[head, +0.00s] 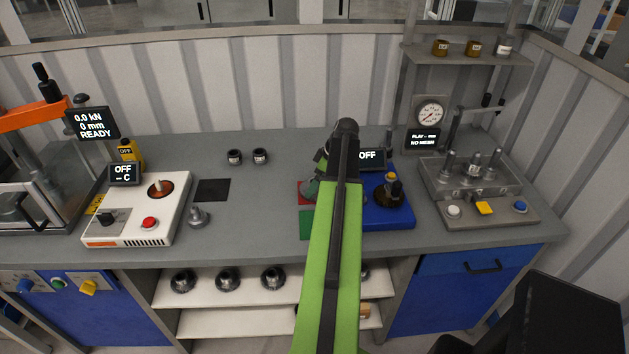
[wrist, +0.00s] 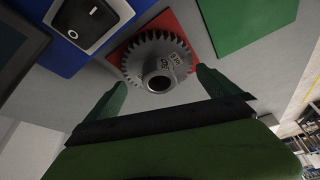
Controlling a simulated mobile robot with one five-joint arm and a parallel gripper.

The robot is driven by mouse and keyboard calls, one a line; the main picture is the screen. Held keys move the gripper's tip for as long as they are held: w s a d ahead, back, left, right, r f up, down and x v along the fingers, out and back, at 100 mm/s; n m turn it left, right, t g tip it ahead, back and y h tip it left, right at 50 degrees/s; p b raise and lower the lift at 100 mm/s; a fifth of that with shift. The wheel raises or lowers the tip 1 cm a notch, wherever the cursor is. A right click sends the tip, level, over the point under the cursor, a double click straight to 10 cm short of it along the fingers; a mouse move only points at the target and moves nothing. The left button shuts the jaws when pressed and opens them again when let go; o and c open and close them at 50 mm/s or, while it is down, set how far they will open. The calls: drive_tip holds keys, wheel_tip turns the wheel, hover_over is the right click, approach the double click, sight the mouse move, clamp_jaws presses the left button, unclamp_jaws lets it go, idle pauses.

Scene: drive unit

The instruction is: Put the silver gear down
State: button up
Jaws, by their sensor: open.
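In the wrist view the silver gear (wrist: 158,62) lies on a red square mat (wrist: 178,22) on the grey bench. It is toothed, with a raised hub facing the camera and a small label on its face. My gripper (wrist: 160,88) is open, with one green finger on each side of the gear's near part; I cannot tell whether either finger touches it. In the head view my gripper (head: 310,188) is over the red mat (head: 303,186), and my arm hides most of the gear.
A green mat (head: 306,224) lies just in front of the red one. A blue unit (head: 385,217) with an OFF display stands close on the right. A black mat (head: 212,190) and a white heater unit (head: 140,215) are on the left. The bench between is mostly clear.

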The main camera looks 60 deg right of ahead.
drive_tip(key=a+p+v, duration=0.1)
drive_tip(key=p+v, duration=0.7)
drive_tip(key=v, duration=0.2)
drive_tip(key=shift+s+d, duration=0.15)
drive_tip(key=shift+d, duration=0.35)
drive_tip(key=w+a+g, duration=0.1)
drive_tip(key=w+a, duration=0.5)
drive_tip(key=a, duration=0.3)
drive_tip(key=w+a+f+g, duration=0.1)
drive_tip(key=w+a, duration=0.6)
drive_tip(key=a, duration=0.3)
drive_tip(key=w+a+g, duration=0.1)
drive_tip(key=w+a, duration=0.5)
drive_tip(key=a, duration=0.3)
drive_tip(key=a+m+g+h, duration=0.1)
drive_tip(key=a+m, duration=0.1)
drive_tip(key=a, duration=2.9)
drive_tip(key=shift+w+a+f+m, duration=0.3)
drive_tip(key=shift+w+a+f, duration=0.05)
drive_tip(key=shift+w+f, duration=0.15)
